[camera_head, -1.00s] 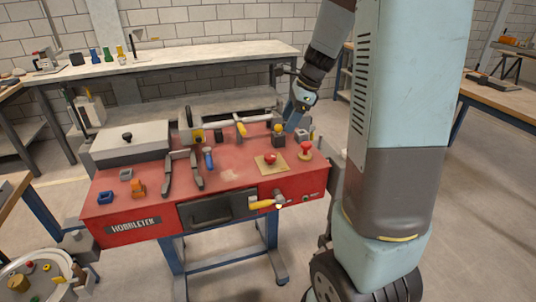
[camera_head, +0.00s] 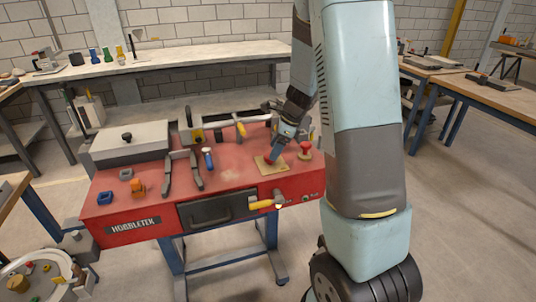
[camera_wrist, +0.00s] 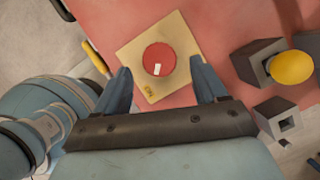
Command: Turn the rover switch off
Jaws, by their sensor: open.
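The switch is a round red knob (camera_wrist: 159,59) on a square tan plate (camera_wrist: 149,31), fixed to the red bench top. A white mark on the knob lies on the side toward dark lettering that looks like "ON". In the head view the tan plate (camera_head: 262,165) shows near the front right, and my gripper mostly hides the knob. My gripper (camera_head: 274,157) points down over it. In the wrist view my gripper (camera_wrist: 160,68) is open, one finger on each side of the knob, with gaps to it. I cannot tell the height of the fingertips above the plate.
A red mushroom-shaped knob (camera_head: 305,149) stands close to the right of the plate. A yellow ball on a grey block (camera_wrist: 290,67) and a grey socket block (camera_wrist: 278,117) are nearby. A yellow handle (camera_head: 261,204) sticks out from the bench front.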

